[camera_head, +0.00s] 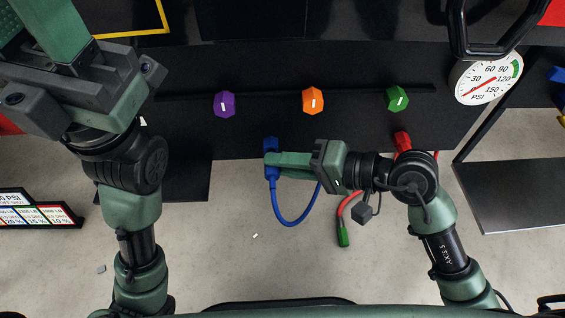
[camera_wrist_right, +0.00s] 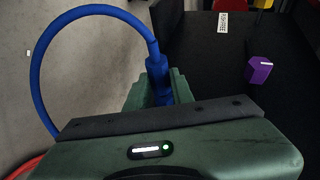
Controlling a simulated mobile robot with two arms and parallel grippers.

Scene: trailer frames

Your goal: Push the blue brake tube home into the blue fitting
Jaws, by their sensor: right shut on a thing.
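The blue brake tube (camera_head: 290,222) hangs in a loop below my right gripper (camera_head: 268,164). My right gripper is shut on the tube near its end, by the lower edge of the black panel. The tube also shows in the right wrist view (camera_wrist_right: 38,75), curving over to a thicker blue end (camera_wrist_right: 157,66) between the green fingers. The blue fitting (camera_head: 270,143) shows at the panel edge, just above the fingertips. The gripper hides the join, so I cannot tell how far the tube sits in it. My left gripper (camera_head: 45,22) is raised at the upper left, its fingertips cut off.
Purple (camera_head: 224,104), orange (camera_head: 313,100) and green (camera_head: 397,98) knobs stick out of the black panel (camera_head: 180,125). A red fitting (camera_head: 402,141) and a red hose with a green end (camera_head: 343,236) are near my right arm. A pressure gauge (camera_head: 488,78) is at right.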

